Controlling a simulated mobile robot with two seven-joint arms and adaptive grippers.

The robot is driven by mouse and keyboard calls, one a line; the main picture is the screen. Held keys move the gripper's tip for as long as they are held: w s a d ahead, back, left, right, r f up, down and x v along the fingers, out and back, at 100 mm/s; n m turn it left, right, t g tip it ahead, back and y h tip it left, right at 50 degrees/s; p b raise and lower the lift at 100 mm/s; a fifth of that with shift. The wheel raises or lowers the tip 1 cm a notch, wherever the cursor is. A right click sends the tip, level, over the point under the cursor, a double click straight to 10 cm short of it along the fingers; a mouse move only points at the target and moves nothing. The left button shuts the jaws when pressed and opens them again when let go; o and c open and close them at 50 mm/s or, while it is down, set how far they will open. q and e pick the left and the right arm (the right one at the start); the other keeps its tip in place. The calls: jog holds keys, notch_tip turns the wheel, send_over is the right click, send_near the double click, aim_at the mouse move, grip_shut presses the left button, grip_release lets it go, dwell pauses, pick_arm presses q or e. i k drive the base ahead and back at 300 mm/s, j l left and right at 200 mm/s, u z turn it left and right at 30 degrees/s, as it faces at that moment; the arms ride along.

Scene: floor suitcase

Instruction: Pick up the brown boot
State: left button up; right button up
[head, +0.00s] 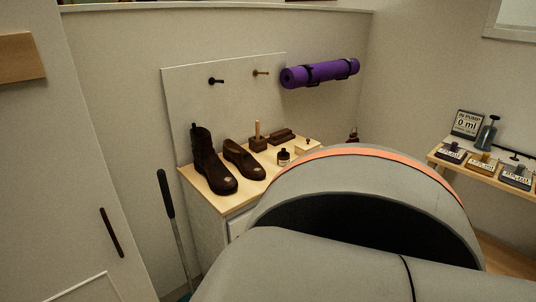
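The brown boot (208,160) is a dark, high-shafted boot. It stands upright on the light wooden top of a white cabinet (207,222), toward its left end, with its toe toward me. A lower brown shoe (243,160) stands just to its right, with a small gap between the toes. A small light spot shows on the toe of each. Neither of my grippers is in view, and nothing is seen touching the boot.
Brushes (258,141) and a small dark jar (283,157) sit right of the shoes. A white backboard (225,95) with pegs stands behind. A purple rolled mat (320,73) hangs on the wall. A large grey shape hides the lower centre and right.

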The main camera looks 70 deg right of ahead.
aim_at(221, 181)
jog(key=z, duration=1.8)
jog(key=i+l+u, duration=0.1)
jog(key=l, duration=0.3)
jog(key=i+l+u, duration=0.15)
jog(key=l, duration=0.3)
jog(key=i+l+u, duration=0.1)
jog(key=l, duration=0.3)
jog(key=i+l+u, duration=0.15)
jog(key=l, duration=0.35)
jog(key=i, duration=0.05)
